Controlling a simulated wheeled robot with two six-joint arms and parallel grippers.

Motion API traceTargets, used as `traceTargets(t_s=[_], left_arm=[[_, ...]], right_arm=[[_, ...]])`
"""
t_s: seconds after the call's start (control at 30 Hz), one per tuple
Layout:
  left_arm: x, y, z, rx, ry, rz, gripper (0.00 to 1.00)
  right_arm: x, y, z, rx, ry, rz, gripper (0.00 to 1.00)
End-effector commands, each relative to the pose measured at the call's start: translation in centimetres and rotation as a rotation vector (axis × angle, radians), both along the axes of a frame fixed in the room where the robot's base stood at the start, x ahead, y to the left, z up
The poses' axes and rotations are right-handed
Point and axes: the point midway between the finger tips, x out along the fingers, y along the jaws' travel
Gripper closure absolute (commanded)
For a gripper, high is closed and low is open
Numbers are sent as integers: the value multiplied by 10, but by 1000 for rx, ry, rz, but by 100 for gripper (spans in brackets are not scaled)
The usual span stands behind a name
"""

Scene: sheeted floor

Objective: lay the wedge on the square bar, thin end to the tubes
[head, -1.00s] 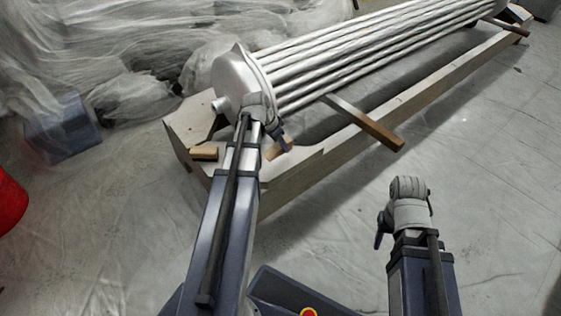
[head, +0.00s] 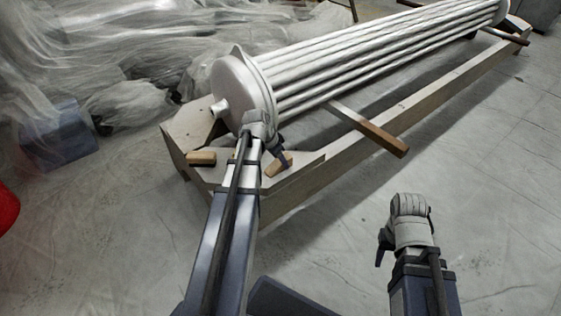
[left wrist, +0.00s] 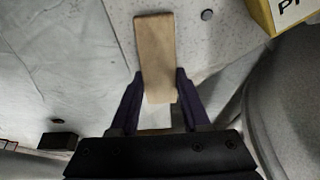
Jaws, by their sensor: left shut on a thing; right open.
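The wedge (head: 277,165) is a light wooden piece held by my left gripper (head: 282,154) at the near end of the cradle. In the left wrist view the wedge (left wrist: 155,45) lies between the two dark fingers (left wrist: 158,98), which are shut on it. I cannot tell whether it touches the cradle below. The square bar (head: 368,129) is brown wood, crosses the cradle under the tubes (head: 350,62) and sticks out on the near side, well right of the wedge. My right gripper (head: 383,246) is open and empty over the floor.
The pale cradle (head: 290,190) carries the tube bundle with its round end plate (head: 238,92). Another wooden block (head: 201,158) lies on the cradle's left end. Another bar (head: 505,36) sticks out at the far end. The floor at right is clear.

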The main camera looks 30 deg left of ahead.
Motion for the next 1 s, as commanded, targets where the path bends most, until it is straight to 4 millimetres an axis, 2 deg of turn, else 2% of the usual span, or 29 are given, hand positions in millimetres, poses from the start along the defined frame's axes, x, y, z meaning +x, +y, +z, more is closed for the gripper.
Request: traceTargets(t_s=[0.13,0.17,0.4,0.77,1.0], left_arm=[[0,0,-5,0,0,0,100],[0,0,-3,0,0,0,50],[0,0,-3,0,0,0,24],[0,0,0,0,0,0,24],[-6,2,18,0,0,1,24]], right_arm=[[0,0,-5,0,0,0,50],[0,0,-3,0,0,0,50],[0,0,-3,0,0,0,50],[0,0,0,0,0,0,50],[0,0,18,0,1,0,50]])
